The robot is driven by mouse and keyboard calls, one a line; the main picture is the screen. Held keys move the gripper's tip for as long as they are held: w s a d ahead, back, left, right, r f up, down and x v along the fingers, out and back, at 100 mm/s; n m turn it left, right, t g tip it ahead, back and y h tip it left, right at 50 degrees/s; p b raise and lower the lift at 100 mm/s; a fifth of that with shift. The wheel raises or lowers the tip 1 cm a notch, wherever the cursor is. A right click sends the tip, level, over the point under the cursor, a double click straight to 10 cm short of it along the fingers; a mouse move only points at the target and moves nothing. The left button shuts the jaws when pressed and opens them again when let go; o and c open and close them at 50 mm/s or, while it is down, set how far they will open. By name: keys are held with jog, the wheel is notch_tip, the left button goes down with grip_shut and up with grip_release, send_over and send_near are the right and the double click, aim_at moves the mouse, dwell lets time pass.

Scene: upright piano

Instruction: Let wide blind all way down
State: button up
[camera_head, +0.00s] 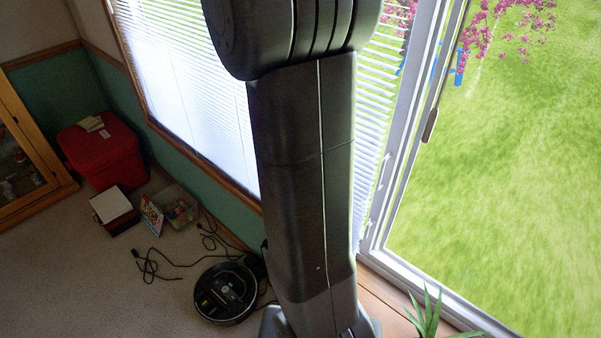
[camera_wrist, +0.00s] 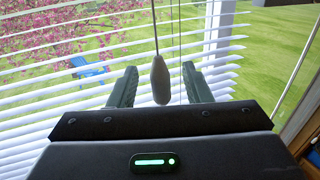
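A white slatted blind (camera_wrist: 60,98) fills much of the wrist view, with its slats tilted so that the garden shows through the gaps. My gripper (camera_wrist: 160,72) is open, with one dark finger on each side of the tassel and a gap to both. In the head view my arm hides my gripper and the tassel. A white blind (camera_head: 190,75) covers the left window, and another stretch of blind (camera_head: 375,110) shows right of my arm. The lower end of the near blind is unclear.
A glass door (camera_head: 480,190) stands on the right, with a green plant (camera_head: 430,318) below it. A round robot vacuum (camera_head: 226,290) and loose cables (camera_head: 150,265) lie on the carpet. A red box (camera_head: 103,155) stands in the corner.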

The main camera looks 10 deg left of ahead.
jog(key=shift+s+r, duration=0.1)
jog(key=shift+p+v, duration=0.55)
jog(key=shift+v, duration=1.9)
jog(key=v, duration=1.3)
jog(key=shift+s+a, duration=0.25)
jog(key=shift+s, duration=0.05)
jog(key=x, duration=1.5)
jog(key=shift+w+d, duration=0.2)
jog(key=shift+w, duration=0.1)
